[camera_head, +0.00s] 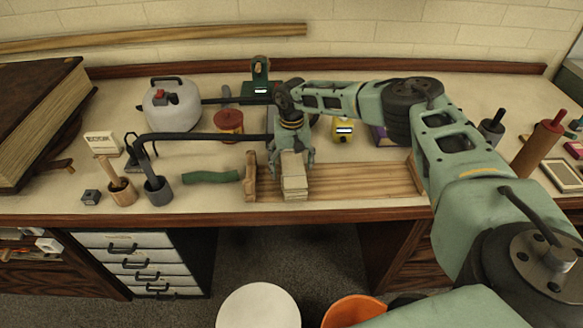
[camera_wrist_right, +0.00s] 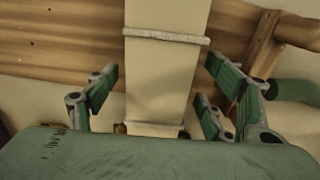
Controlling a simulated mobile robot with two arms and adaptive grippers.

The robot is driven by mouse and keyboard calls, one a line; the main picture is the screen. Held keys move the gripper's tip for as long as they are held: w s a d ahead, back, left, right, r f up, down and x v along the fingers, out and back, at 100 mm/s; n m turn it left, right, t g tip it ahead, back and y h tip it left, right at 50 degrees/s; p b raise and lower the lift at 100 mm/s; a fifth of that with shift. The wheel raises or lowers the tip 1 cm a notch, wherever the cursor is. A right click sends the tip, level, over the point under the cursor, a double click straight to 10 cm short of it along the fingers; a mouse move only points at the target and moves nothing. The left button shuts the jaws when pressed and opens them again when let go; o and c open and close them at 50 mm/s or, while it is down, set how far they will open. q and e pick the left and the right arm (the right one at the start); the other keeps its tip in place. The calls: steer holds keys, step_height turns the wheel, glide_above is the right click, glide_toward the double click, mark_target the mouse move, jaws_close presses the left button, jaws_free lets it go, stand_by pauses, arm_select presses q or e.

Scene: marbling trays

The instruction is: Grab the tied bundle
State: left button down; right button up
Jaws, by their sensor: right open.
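The tied bundle (camera_head: 294,186) is a cream block of stacked sheets, lying on the wooden board near the table's front edge. In the right wrist view the bundle (camera_wrist_right: 170,75) runs up the middle, with two pale ties across it. My right gripper (camera_head: 292,158) is over the far end of the bundle. In the wrist view the gripper (camera_wrist_right: 160,78) is open, with fingers on both sides of the bundle and gaps between. Whether the fingertips reach below its top is hard to tell. My left gripper is not in view.
The bundle lies on a long wooden board (camera_head: 365,182). A green-handled tool (camera_head: 211,177) and a wooden piece (camera_head: 250,178) are close on the left. Holders with tools (camera_head: 122,192), a white jug (camera_head: 172,108) and a red tin (camera_head: 229,122) stand further left.

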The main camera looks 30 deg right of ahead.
steer(key=c, duration=1.1)
steer(key=shift+r, duration=0.1)
steer(key=c, duration=0.5)
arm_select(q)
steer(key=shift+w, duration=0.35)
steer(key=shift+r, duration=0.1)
arm_select(e)
steer(key=shift+r, duration=0.1)
